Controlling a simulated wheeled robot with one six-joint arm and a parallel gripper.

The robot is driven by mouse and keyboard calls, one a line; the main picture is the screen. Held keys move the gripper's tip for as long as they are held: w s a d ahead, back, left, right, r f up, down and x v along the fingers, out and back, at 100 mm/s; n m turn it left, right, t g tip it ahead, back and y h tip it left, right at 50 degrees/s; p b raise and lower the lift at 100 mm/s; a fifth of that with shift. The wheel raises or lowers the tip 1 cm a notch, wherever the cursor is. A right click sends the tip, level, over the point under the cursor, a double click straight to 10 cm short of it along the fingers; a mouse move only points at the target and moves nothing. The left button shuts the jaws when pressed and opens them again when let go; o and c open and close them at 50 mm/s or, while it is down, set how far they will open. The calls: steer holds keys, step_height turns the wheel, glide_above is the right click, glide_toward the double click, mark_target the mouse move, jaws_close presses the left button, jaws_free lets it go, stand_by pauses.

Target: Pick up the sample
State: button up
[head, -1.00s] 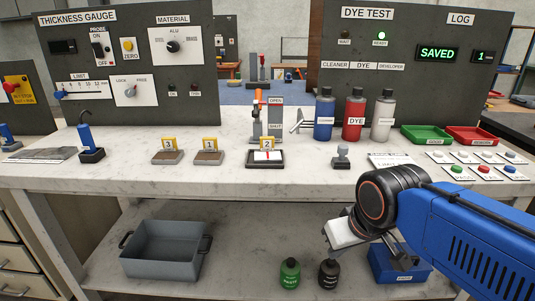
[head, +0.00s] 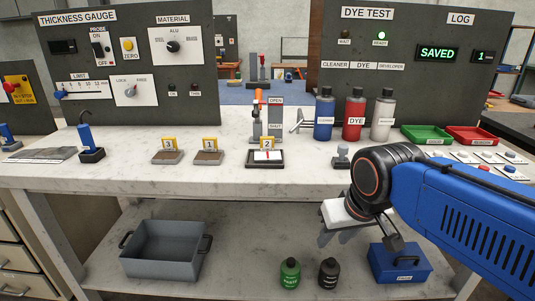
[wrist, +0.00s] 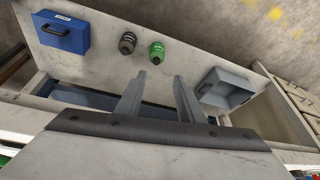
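Several small plate-like blocks with yellow number tags stand on the bench. Block 3 (head: 168,158) and block 1 (head: 208,158) are brownish on grey bases. Block 2 (head: 265,157) sits on a dark-rimmed holder with a white top and a red mark. Which one is the sample I cannot tell. My gripper (head: 338,237) hangs in front of the bench's front edge, below and right of the blocks, pointing down. In the wrist view my gripper (wrist: 158,82) has its two fingers apart with nothing between them. No numbered block shows in the wrist view.
Blue, red and white bottles (head: 354,116) and a small grey stamp-like piece (head: 342,156) stand behind my arm. A grey bin (head: 165,250), green bottle (head: 290,273), dark bottle (head: 329,273) and blue box (head: 399,264) are on the lower shelf. The bench front between blocks is clear.

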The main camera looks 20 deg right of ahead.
steer(key=w+a+r+m+g, duration=0.2)
steer(key=w+r+m, duration=0.7)
steer(key=w+r, duration=0.75)
step_height(320, 180, up, 13)
steer(key=m+g, duration=0.2)
steer(key=m, duration=0.9)
glide_above(269, 137)
step_height(269, 137, down, 17)
steer(key=shift+w+f, duration=0.1)
steer(key=shift+f, duration=0.05)
jaws_close()
